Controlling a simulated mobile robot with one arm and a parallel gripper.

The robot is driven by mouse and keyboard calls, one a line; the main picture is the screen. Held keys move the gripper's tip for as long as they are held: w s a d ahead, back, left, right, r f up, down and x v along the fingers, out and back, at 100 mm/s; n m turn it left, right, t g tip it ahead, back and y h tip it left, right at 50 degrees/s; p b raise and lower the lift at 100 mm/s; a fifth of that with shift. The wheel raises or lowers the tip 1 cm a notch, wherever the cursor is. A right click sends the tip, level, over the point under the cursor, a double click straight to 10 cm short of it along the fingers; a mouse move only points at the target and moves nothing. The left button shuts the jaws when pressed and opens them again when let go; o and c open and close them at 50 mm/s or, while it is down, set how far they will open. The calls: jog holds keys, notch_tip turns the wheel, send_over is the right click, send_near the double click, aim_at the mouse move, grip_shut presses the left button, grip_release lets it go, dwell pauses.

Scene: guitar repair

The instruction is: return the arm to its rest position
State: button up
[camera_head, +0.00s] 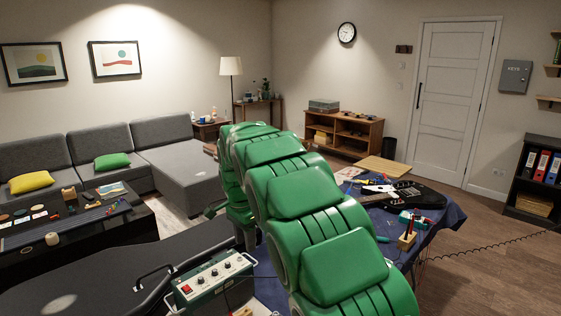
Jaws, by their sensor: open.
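My green arm fills the middle of the head view. It rises from the bottom right toward the centre, bends at the top, and a narrower part of it comes down on the far side. My gripper is not to be seen; the end of the arm is hidden behind its own links or below the picture. Behind the arm, a table with a blue cloth (449,215) carries a black electric guitar (415,194) and several small tools. The arm hides the left and near part of this table.
A dark guitar case (110,272) and a green control box with knobs (212,277) are at the lower left, close to my arm. A low table (95,238), a grey sofa (100,145) and a wooden shelf (345,133) stand farther back. Open floor (500,262) lies at the right.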

jog(key=s+d+r+n, duration=0.2)
jog(key=s+d+r, duration=0.2)
jog(key=s+d, duration=0.5)
jog(key=s+d+r+n, duration=0.2)
jog(key=s+d+r, duration=0.1)
jog(key=s+d, duration=0.65)
jog(key=s+d+f+n, duration=0.1)
jog(key=s+d+n, duration=0.1)
jog(key=s, duration=0.7)
jog(key=s+d+f+n+g, duration=0.1)
jog(key=s+d+f, duration=0.1)
jog(key=s, duration=0.7)
jog(key=s+d+f+n, duration=0.1)
jog(key=s+d+n, duration=0.1)
jog(key=s, duration=0.8)
jog(key=shift+d+f+n+g+y, duration=0.25)
jog(key=shift+d+n+g+y, duration=0.05)
jog(key=shift+d, duration=0.2)
